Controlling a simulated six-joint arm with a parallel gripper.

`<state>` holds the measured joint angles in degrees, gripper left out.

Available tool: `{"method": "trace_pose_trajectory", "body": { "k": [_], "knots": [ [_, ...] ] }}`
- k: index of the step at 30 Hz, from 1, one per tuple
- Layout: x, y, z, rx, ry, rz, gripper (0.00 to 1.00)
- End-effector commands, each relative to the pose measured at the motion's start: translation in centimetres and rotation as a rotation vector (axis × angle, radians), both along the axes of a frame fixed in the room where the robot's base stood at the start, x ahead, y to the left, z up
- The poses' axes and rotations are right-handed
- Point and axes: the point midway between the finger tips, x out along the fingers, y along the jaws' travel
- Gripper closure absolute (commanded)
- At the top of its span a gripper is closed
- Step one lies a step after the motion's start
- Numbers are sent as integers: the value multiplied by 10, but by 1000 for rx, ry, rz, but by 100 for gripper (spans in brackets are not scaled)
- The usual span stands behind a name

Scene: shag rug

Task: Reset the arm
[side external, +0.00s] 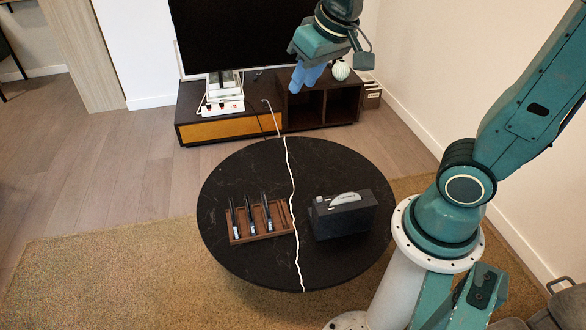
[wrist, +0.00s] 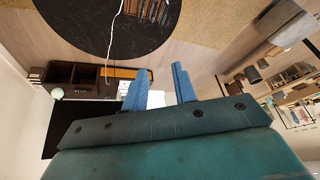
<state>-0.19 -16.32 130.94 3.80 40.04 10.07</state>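My gripper (side external: 306,77) is raised high above the floor at the top of the side external view, in front of the TV stand and beyond the round table. Its blue fingers point downward there. In the wrist view my gripper (wrist: 160,82) shows two blue fingers spread apart with nothing between them, so it is open and empty. The black round table (side external: 245,170) stands below and nearer the base. On it are a brown wooden rack (side external: 280,215) with several dark upright items and a black box-shaped device (side external: 342,220) with a pale disc on top.
A white cord (side external: 291,190) runs across the table towards the TV stand (side external: 228,130). A large dark TV (side external: 240,35) is behind my gripper. A pale vase (side external: 340,70) sits on the stand. The air above the table is clear.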

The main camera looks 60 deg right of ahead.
Motion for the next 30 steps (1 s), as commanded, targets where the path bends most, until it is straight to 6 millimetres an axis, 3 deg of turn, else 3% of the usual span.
{"method": "trace_pose_trajectory", "body": {
  "k": [7,15,21,30],
  "knots": [
    [-54,5,13,-16,-23,83,72],
    [-105,11,13,-40,-40,169,72],
    [-125,13,10,-50,-44,208,72],
    [-128,13,9,-53,-44,216,72]
  ]
}}
